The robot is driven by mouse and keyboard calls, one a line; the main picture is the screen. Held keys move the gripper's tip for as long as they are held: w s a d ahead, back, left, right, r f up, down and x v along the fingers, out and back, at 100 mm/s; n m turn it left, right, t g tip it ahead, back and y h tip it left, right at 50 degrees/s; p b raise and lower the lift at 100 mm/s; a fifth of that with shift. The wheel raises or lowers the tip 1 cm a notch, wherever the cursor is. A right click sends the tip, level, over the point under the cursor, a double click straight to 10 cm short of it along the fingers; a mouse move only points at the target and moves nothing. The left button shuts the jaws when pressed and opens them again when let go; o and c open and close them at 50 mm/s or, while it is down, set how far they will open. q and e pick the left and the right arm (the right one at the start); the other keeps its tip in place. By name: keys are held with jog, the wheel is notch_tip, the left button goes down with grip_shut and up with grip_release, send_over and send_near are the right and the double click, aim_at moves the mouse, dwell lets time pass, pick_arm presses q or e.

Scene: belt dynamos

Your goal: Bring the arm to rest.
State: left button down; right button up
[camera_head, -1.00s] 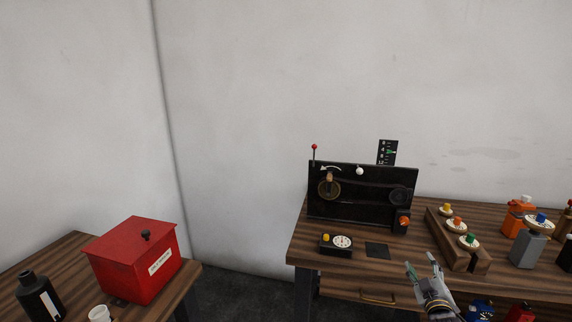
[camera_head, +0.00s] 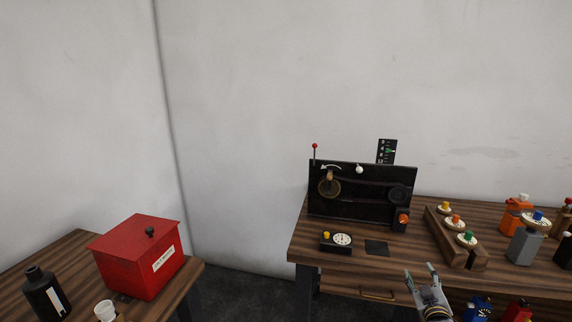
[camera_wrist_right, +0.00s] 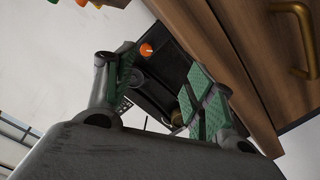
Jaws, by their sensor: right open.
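My right gripper (camera_head: 423,275) is open and empty in the head view, low in front of the workbench edge, with its fingers pointing up. In the right wrist view its two green-padded fingers (camera_wrist_right: 165,95) are spread apart with nothing between them. Beyond them, the black panel (camera_wrist_right: 172,62) with an orange knob (camera_wrist_right: 146,50) shows. My left gripper is in neither view.
The workbench (camera_head: 335,264) carries the black belt panel (camera_head: 350,208), a small dial box (camera_head: 336,243), a wooden rack (camera_head: 462,252) and several bottles. A brass drawer handle (camera_head: 378,295) is near my gripper. A red box (camera_head: 125,262) stands on the left table.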

jog(key=s+a+f+m+g+y, duration=0.1)
jog(key=s+f+g, duration=0.15)
jog(key=f, duration=0.85)
jog(key=s+a+f+g, duration=0.1)
jog(key=s+a+f, duration=0.15)
jog(key=f, duration=0.75)
jog(key=s+f+m+g+y, duration=0.1)
jog(key=s+f+g, duration=0.15)
jog(key=f, duration=0.85)
jog(key=s+a+f+g+y, duration=0.1)
jog(key=s+a+f+g, duration=0.1)
jog(key=s+f, duration=0.6)
jog(key=s+a+f+g, duration=0.2)
jog(key=s+a+f, duration=0.1)
jog(key=s+f, duration=0.55)
jog(key=s+a+f+g, duration=0.1)
jog(key=s+f, duration=0.3)
jog(key=s, duration=0.6)
jog(key=s+a+f+g, duration=0.2)
jog(key=s+a+f, duration=0.1)
jog(key=s, duration=0.8)
jog(key=s+a+f+n+g+y, duration=0.1)
jog(key=s+f, duration=0.4)
jog(key=s, duration=0.6)
jog(key=shift+a+f+g, duration=0.3)
jog(key=shift+a+g, duration=0.4)
jog(key=shift+a, duration=0.15)
